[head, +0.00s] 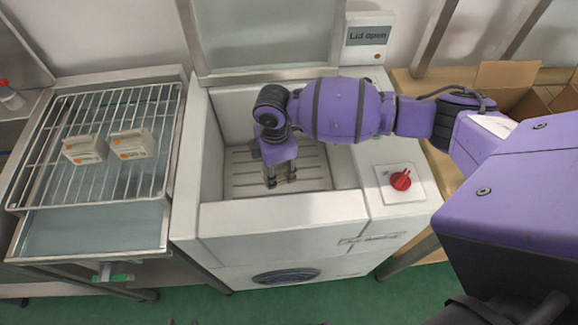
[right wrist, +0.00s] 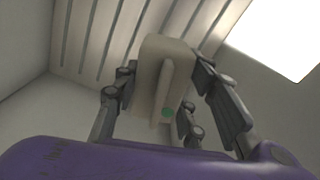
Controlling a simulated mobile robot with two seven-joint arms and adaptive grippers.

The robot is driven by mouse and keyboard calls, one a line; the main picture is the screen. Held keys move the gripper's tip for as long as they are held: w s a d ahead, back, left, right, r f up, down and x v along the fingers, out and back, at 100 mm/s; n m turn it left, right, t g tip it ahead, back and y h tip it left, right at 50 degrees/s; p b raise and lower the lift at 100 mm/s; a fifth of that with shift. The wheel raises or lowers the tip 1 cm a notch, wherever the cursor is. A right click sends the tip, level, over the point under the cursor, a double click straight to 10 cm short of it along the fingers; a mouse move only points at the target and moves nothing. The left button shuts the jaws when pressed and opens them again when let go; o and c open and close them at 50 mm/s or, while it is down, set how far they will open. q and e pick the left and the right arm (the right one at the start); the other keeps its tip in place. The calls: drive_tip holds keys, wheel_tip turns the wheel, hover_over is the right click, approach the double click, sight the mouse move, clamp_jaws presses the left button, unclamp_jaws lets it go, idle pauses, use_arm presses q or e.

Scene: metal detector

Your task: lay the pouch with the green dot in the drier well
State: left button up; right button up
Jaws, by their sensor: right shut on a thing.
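The pouch (right wrist: 152,62) is pale beige and boxy with a raised seam, and its green dot (right wrist: 168,112) faces the right wrist camera. My right gripper (right wrist: 165,80) is shut on it. In the head view my right gripper (head: 281,180) points down inside the drier well (head: 240,185), over its slatted floor. I cannot make out the pouch in the head view. The slats show beyond the pouch in the right wrist view; whether it touches them I cannot tell. My left gripper is not in view.
The glass lid (head: 265,35) stands raised behind the well, and a display (head: 368,36) reads "Lid open". A red knob (head: 400,180) is at the right. The well walls surround the gripper.

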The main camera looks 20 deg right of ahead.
sight(278, 183)
drive_tip(key=shift+n, duration=0.9)
wheel_tip(278, 183, down, 8)
drive_tip(key=shift+w+r+b, duration=0.1)
drive_tip(key=shift+r+b, duration=0.05)
drive_tip(key=shift+b, duration=0.15)
drive_tip(key=shift+f, duration=2.05)
drive_tip(key=shift+f, duration=0.2)
drive_tip(key=o, duration=1.2)
wheel_tip(278, 183, up, 12)
drive_tip(key=shift+r+p, duration=0.2)
drive_tip(key=shift+p, duration=0.25)
